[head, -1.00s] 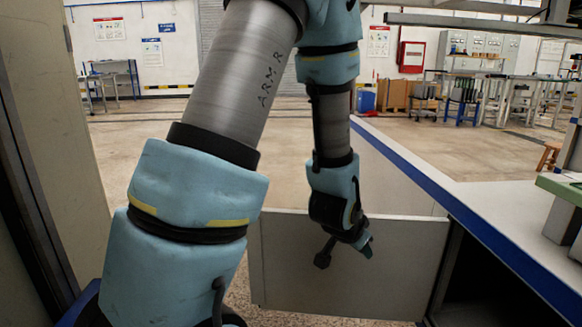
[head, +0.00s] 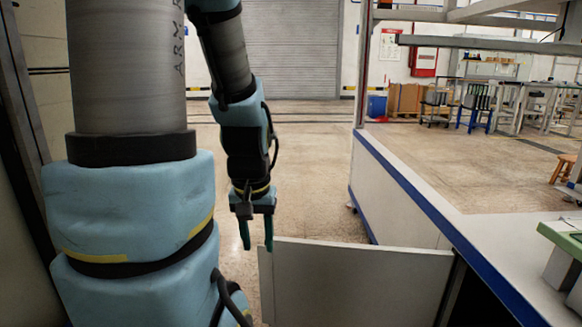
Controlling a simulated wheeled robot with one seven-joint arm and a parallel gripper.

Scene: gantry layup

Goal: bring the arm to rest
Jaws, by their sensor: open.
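My gripper (head: 257,236) hangs from my arm near the middle of the head view, fingers pointing down. Its two teal fingers stand apart with nothing between them. It is just left of the upper left corner of a pale upright panel (head: 355,285). I cannot tell whether the right finger touches that panel. My arm comes down from the top of the view, with a large padded link at the left.
A white-topped bench (head: 455,203) with a blue edge runs along the right. A green-topped block (head: 562,240) sits on it at the far right. A dark upright frame (head: 22,130) stands close at the left. Open floor (head: 312,160) lies beyond my gripper.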

